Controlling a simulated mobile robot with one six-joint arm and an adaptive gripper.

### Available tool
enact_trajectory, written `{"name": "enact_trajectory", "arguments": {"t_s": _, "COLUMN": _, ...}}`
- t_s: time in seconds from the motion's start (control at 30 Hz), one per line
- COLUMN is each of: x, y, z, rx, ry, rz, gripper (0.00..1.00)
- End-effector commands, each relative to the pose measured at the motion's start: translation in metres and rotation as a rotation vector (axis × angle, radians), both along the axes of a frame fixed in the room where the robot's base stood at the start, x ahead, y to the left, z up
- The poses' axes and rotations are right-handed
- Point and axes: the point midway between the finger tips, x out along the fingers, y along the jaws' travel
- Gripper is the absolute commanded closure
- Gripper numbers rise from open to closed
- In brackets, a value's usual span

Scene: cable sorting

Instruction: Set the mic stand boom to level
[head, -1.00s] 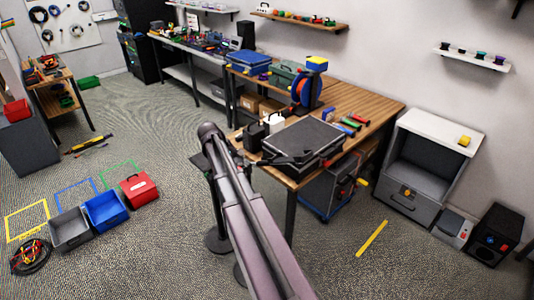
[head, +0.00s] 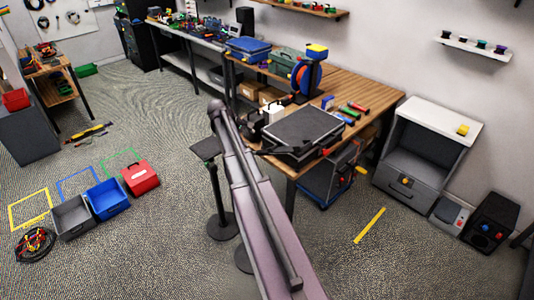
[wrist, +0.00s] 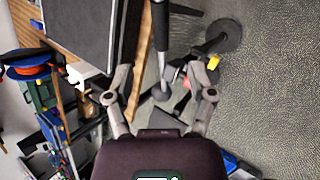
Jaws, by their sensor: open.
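In the wrist view, a slim rod, black above and grey below (wrist: 160,38), runs from the top edge down toward the space between my fingers; it looks like part of the mic stand. My gripper (wrist: 162,97) is open, its fingers apart on either side of the rod's lower end. I cannot tell whether they touch anything. A small yellow part (wrist: 213,62) sits near the right finger. In the head view, a dark stand with a round base (head: 222,226) carries a flat plate. A second round base (head: 243,259) is partly behind my arm. The boom's angle is unclear.
A wooden workbench with a black case (head: 303,133) stands close to the right of my arm. Grey (head: 72,216), blue (head: 106,199) and red (head: 140,178) boxes and a cable coil (head: 35,243) lie at left. Open carpet lies between them and the stands.

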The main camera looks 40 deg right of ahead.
Motion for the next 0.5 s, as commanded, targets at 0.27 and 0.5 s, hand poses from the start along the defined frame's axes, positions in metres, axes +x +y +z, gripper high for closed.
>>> {"name": "enact_trajectory", "arguments": {"t_s": 0.27, "x": -0.004, "y": -0.012, "z": -0.021, "rx": 0.0, "ry": -0.001, "rz": -0.001, "gripper": 0.29}}
{"name": "enact_trajectory", "arguments": {"t_s": 0.5, "x": -0.007, "y": -0.024, "z": -0.04, "rx": 0.0, "ry": -0.001, "rz": 0.0, "gripper": 0.29}}
